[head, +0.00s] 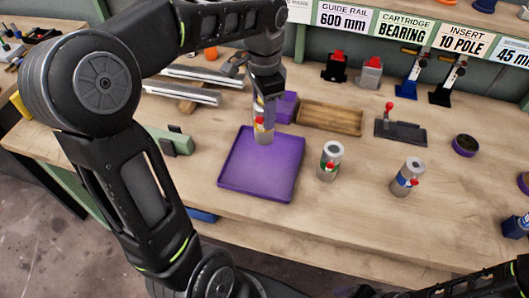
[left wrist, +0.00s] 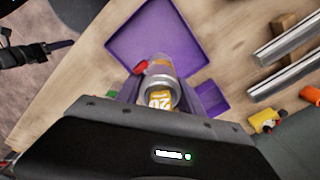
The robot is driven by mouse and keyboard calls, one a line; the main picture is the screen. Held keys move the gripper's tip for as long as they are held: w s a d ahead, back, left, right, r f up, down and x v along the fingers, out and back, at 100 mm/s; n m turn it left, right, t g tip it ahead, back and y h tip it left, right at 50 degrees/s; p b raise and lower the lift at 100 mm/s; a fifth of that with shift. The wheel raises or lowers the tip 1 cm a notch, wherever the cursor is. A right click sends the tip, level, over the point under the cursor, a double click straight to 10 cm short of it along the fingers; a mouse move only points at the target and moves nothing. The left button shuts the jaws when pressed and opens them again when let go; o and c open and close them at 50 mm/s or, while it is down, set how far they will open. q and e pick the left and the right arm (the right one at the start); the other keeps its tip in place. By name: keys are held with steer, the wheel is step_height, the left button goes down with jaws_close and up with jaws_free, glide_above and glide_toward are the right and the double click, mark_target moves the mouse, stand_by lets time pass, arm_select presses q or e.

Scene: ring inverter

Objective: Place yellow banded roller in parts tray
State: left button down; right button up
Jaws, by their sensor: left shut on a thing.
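The yellow banded roller (head: 263,137) is a grey cylinder with a yellow band and a red knob, held roughly upright. It also shows in the left wrist view (left wrist: 160,98). My left gripper (head: 264,105) is shut on its upper part; its jaws also show in the left wrist view (left wrist: 160,92). The parts tray (head: 258,178) is a shallow purple square tray, also in the left wrist view (left wrist: 150,38). The roller is at the tray's back edge in the head view; I cannot tell whether it touches the tray. My right arm shows partly at the bottom right; its jaws are unclear.
A green-banded roller (head: 330,162) stands just right of the tray, and a blue-banded roller (head: 407,177) farther right. Behind are a small purple bin (head: 287,106), a wooden tray (head: 330,117) and metal rails (head: 205,76). A green block (head: 168,142) lies left.

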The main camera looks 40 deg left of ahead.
mark_target(264, 138)
arm_select(q)
step_height(264, 138, down, 6)
steer(key=shift+r, duration=0.15)
steer(key=shift+f+p, duration=0.3)
steer(key=shift+f, duration=1.55)
steer(key=shift+f, duration=0.15)
steer(key=c, duration=0.7)
jaws_free()
steer(key=shift+c, duration=0.2)
step_height(264, 138, up, 12)
steer(key=shift+r, duration=0.15)
